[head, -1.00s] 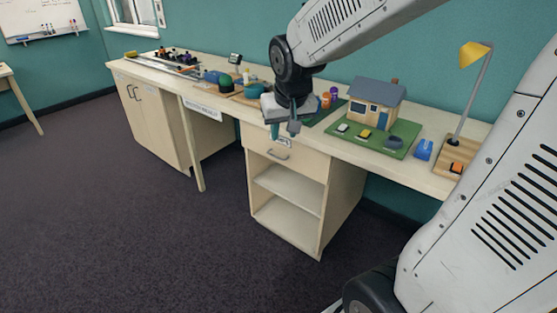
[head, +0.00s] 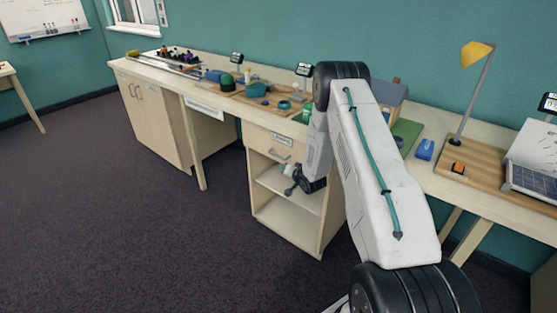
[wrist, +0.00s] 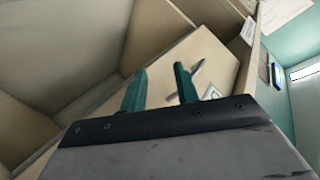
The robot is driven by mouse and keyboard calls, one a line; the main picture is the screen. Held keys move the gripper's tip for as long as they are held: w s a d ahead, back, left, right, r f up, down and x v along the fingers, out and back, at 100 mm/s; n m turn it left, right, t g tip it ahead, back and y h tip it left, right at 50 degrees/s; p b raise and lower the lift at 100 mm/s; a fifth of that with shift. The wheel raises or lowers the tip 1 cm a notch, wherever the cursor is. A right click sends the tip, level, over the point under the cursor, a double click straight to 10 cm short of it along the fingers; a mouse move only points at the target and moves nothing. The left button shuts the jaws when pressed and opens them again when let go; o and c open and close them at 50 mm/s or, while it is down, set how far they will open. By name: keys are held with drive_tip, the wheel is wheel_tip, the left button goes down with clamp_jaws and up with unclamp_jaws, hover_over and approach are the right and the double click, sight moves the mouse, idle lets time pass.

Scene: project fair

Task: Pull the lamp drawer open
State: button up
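The lamp drawer (head: 262,143) is the top front of the pale wooden cabinet under the bench, and it looks flush. It has a grey bar handle (head: 278,155) and a small label above it. My gripper (head: 289,190) is low in front of the cabinet, below the handle. In the wrist view my gripper (wrist: 160,84) has two teal fingers apart with nothing between them. The drawer front (wrist: 212,62) shows tilted beyond them. The handle (wrist: 198,69) is just right of the right fingertip, apparently apart from it; the finger partly covers that area.
Open shelves (head: 285,198) lie below the drawer, close to my gripper. The bench top (head: 215,98) above carries several models and a yellow desk lamp (head: 476,55). My arm hides part of the bench and cabinet. The carpet (head: 120,225) to the left is clear.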

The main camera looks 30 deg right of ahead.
drive_tip(key=w+r+m+t+y, duration=0.2)
drive_tip(key=w+t, duration=0.4)
drive_tip(key=t, duration=0.1)
drive_tip(key=shift+w+a+r+m, duration=0.2)
drive_tip(key=shift+w+a+m, duration=0.15)
drive_tip(key=shift+m, duration=0.05)
clamp_jaws()
